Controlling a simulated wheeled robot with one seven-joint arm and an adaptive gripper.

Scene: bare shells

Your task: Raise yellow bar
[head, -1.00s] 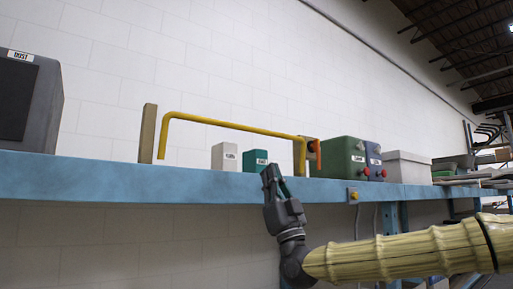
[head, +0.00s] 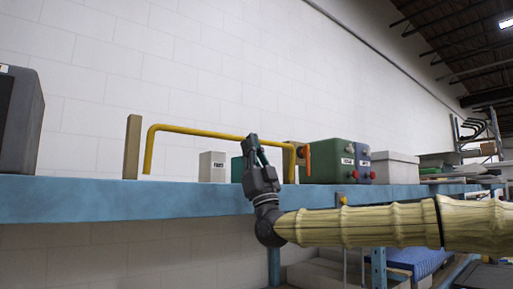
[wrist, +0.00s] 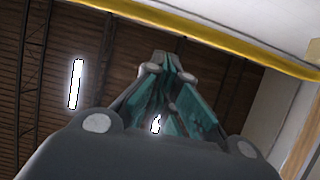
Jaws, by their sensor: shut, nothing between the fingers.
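The yellow bar (head: 215,133) is a long thin tube above the blue shelf, bent down at both ends. Its right end meets a post with an orange part (head: 305,158); its left end hangs beside a wooden post (head: 132,147). My gripper (head: 252,139) points up in front of the shelf, its tips overlapping the right part of the bar in the head view. It is shut and empty. In the wrist view the bar (wrist: 215,45) crosses the top, beyond the shut fingertips (wrist: 163,57). I cannot tell whether they touch it.
The blue shelf (head: 80,199) runs across the view. On it stand a dark box (head: 20,120), a white box (head: 212,167), a teal box (head: 237,170), a green box (head: 335,160) and a grey bin (head: 395,168). A white wall is behind.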

